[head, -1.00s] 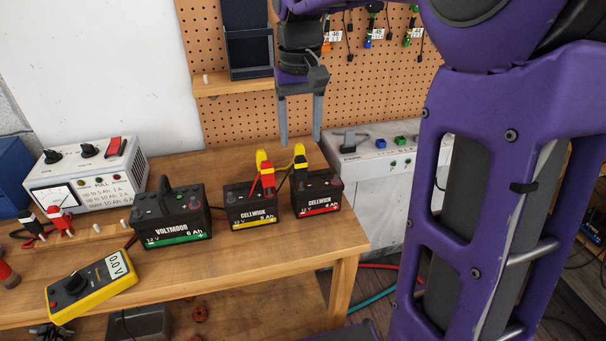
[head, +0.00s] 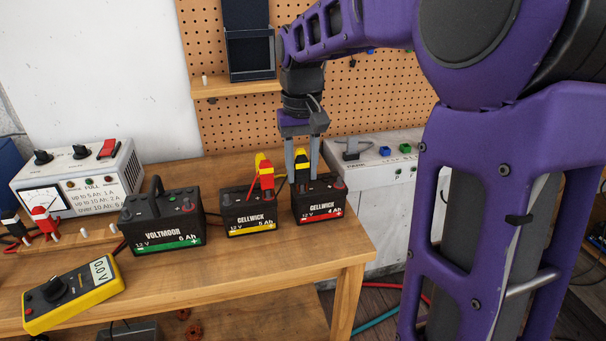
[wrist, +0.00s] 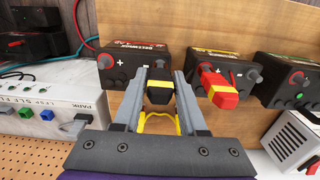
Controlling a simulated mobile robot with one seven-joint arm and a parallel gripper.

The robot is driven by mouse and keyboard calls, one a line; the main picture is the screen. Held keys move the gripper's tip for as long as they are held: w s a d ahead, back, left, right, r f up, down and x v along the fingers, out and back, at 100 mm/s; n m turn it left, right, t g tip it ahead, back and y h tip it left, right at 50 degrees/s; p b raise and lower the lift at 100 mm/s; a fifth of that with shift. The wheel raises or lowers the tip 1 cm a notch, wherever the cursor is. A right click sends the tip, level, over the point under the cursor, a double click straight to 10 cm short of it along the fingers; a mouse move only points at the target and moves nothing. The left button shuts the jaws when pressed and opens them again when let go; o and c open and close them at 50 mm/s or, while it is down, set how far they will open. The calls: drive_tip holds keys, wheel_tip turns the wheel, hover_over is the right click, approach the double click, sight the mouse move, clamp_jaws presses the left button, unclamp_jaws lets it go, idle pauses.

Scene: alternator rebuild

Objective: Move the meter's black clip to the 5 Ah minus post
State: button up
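The meter's black clip (head: 302,160), black with a yellow part, stands upright at the left, minus end of the red-striped 4 Ah battery (head: 320,203). My gripper (head: 302,172) is lowered over it, fingers pointing down. In the wrist view the black clip (wrist: 158,92) sits between the two open fingers (wrist: 160,78), with no clear grip on it. The yellow-striped 5 Ah battery (head: 249,218) stands to the left. The red clip (head: 266,176) is at its right, plus end. Its minus post (wrist: 252,75) looks bare in the wrist view. The yellow meter (head: 74,294) reads 0.0 V.
The green-striped 6 Ah battery (head: 163,225) stands further left with a raised handle. A white charger (head: 80,180) is behind it at left, with red and black clips in front. The grey cabinet (head: 375,175) stands at right. The bench front (head: 230,262) is clear.

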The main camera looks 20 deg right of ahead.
sight(302, 156)
drive_tip(key=c, duration=0.5)
wheel_tip(302, 156, up, 4)
drive_tip(key=p, duration=0.4)
drive_tip(key=shift+r, duration=0.1)
